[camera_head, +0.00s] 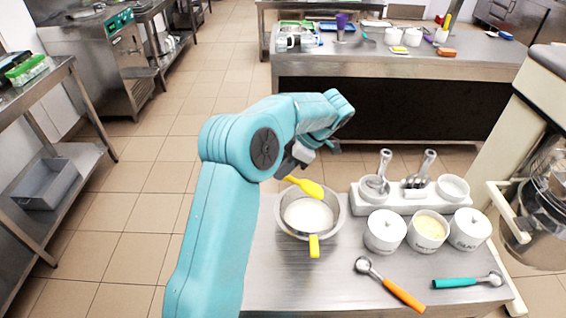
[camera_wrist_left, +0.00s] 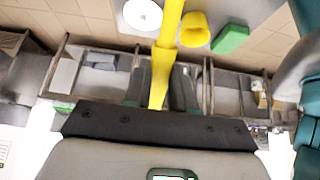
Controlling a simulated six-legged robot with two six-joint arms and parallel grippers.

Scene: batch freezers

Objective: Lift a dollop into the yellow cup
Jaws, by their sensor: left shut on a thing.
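My left gripper (camera_head: 292,165) is shut on a yellow spatula (camera_head: 306,187), whose broad end is over the far rim of a metal bowl (camera_head: 282,223) with white contents. A yellow handle (camera_head: 314,246) shows at the bowl's near side. In the left wrist view the spatula (camera_wrist_left: 166,60) runs up from the gripper (camera_wrist_left: 158,108). A yellow cup (camera_wrist_left: 194,29) shows beside it there, apart from it. I cannot pick out that cup in the head view, where my arm covers part of the counter. My right gripper is not in view.
Right of the bowl are white tubs (camera_head: 385,232) and a white holder (camera_head: 403,201) with metal scoops. An orange-handled scoop (camera_head: 400,293) and a teal-handled scoop (camera_head: 465,282) lie in front. A mixer (camera_head: 540,205) stands at the right. A green block (camera_wrist_left: 231,40) is near the cup.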

